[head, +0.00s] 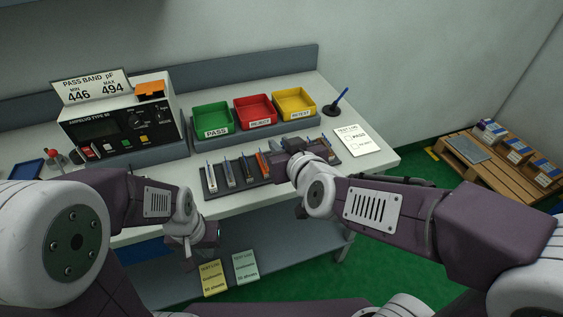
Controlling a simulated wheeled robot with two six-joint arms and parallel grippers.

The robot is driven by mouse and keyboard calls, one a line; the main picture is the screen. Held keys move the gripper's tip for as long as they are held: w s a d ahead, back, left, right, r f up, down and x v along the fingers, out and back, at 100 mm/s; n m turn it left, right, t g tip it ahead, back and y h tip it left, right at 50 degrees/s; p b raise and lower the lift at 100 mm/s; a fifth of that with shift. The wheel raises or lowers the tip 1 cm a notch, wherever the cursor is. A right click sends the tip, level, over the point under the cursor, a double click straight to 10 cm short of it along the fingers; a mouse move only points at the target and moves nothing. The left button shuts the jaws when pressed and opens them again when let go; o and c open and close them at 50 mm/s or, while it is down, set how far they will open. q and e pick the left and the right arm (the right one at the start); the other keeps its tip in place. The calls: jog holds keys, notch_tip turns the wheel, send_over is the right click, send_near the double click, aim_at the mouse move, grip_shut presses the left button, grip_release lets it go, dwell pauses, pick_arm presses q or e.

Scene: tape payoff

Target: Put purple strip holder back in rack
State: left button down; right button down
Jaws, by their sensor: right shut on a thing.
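My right gripper (291,158) is over the right part of the rack, shut on what seems to be a strip holder. The hand hides the held thing, so I cannot make out its colour or whether it touches the rack. No purple strip holder shows clearly. My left gripper (188,262) hangs in front of the bench edge, pointing down; its fingers are too unclear to read.
Green (212,117), red (254,108) and yellow (294,102) bins stand behind the rack. A meter (118,125) stands at the left. A paper card (353,140) and a blue-handled tool (339,101) are at the right. A lower shelf (290,246) runs beneath the bench.

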jog(key=w+f+b, duration=0.2)
jog(key=w, duration=0.1)
jog(key=w+f+b, duration=0.2)
jog(key=w, duration=0.2)
jog(key=w+a+f+b, duration=0.1)
jog(key=w+f+b, duration=0.1)
jog(key=w+f, duration=0.1)
jog(key=shift+w+f, duration=0.1)
jog(key=shift+w, duration=0.75)
notch_tip(320, 180, down, 4)
jog(key=b, duration=0.2)
jog(key=shift+b, duration=0.3)
jog(key=c, duration=1.3)
grip_release()
jog(key=shift+f, duration=0.1)
